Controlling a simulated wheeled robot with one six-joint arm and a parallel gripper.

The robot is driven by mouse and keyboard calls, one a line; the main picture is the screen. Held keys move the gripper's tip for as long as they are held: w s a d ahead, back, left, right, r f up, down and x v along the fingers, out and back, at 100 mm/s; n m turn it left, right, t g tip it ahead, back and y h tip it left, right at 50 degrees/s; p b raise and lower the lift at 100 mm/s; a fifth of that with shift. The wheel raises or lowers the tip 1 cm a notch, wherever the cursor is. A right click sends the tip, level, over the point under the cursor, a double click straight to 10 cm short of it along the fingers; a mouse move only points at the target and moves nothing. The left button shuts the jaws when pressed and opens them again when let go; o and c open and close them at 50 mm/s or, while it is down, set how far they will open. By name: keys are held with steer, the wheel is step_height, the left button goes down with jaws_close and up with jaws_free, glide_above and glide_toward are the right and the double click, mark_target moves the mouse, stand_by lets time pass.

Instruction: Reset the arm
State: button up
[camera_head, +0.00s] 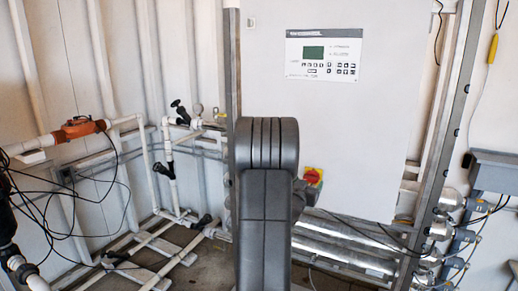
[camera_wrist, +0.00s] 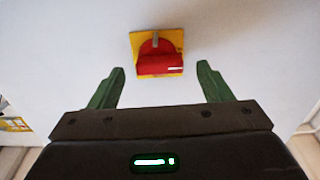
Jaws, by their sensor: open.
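My gripper (camera_wrist: 160,80) is open, with two green fingers spread apart and nothing between them. In the wrist view a red rotary switch (camera_wrist: 160,62) on a yellow plate (camera_wrist: 174,38) sits on the white panel, beyond and between the fingertips. The gripper looks apart from it. In the head view my dark arm stands upright in the middle and hides my gripper. The red switch (camera_head: 313,177) shows just right of the arm, low on the white cabinet (camera_head: 350,130).
A control panel with a green display (camera_head: 314,53) is on the cabinet's upper part. White pipes (camera_head: 145,160), an orange valve actuator (camera_head: 80,128) and loose black cables fill the left. Metal tubes (camera_head: 340,250) run below the cabinet. A grey box (camera_head: 495,172) is at the right.

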steer(key=b+v, duration=0.2)
steer(key=v, duration=1)
steer(key=p+x, duration=0.2)
steer(key=x, duration=1.2)
steer(key=shift+s+m, duration=0.1)
steer(key=shift+m, duration=0.9)
steer(key=m+b, duration=0.1)
steer(key=m, duration=0.3)
steer(key=shift+r, duration=0.1)
steer(key=m, duration=0.6)
steer(key=shift+m, duration=0.3)
